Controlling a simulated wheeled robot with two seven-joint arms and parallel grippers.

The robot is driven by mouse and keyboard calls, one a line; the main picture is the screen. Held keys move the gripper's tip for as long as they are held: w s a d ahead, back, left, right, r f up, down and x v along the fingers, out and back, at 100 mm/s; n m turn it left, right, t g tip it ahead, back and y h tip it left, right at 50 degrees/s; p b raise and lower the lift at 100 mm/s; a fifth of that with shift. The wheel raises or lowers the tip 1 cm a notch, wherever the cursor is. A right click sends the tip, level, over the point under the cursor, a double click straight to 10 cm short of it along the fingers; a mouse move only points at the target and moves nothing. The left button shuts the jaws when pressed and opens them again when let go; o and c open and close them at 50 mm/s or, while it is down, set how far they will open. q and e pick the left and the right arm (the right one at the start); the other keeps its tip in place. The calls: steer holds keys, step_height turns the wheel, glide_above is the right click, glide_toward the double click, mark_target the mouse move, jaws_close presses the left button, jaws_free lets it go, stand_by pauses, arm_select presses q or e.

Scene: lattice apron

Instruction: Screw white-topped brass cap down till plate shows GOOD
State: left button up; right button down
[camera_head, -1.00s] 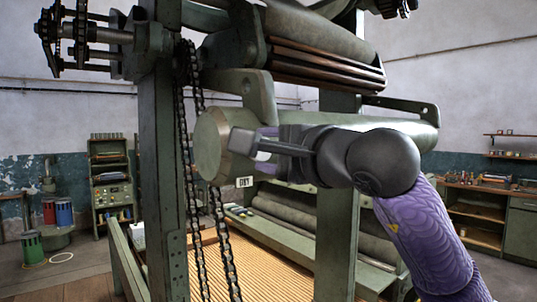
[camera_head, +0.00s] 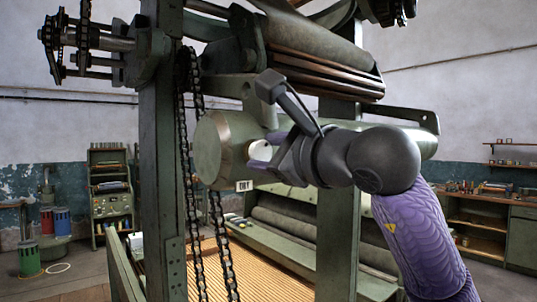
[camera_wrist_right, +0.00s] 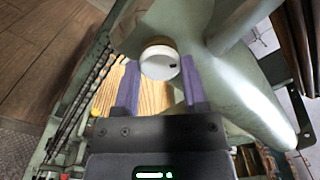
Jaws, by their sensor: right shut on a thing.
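The cap (camera_wrist_right: 159,62) has a round white top with a small dark mark near its right edge and a thin brass-coloured rim. It sits on the green roller or tank body (camera_head: 208,150). My right gripper (camera_wrist_right: 159,66) has its purple fingers on either side of the cap, shut on it. In the head view the cap (camera_head: 258,153) shows as a pale patch between the fingers of the right gripper (camera_head: 266,151). The small white plate (camera_head: 244,185) below shows a short dark word, perhaps DRY, too small to be sure. My left gripper is not in view.
A green upright post (camera_head: 163,170) and hanging chains (camera_head: 190,150) stand left of the cap. Rollers (camera_head: 325,60) lie above it, and a slatted wooden bed (camera_head: 255,270) below. Shelves stand against the back wall.

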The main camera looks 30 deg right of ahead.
steer(key=shift+f, duration=0.15)
stand_by(0.3)
steer(key=shift+c, duration=0.7)
jaws_free()
steer(key=s+b, duration=0.2)
steer(key=s, duration=0.8)
steer(key=shift+d, duration=0.4)
steer(key=shift+w, duration=0.1)
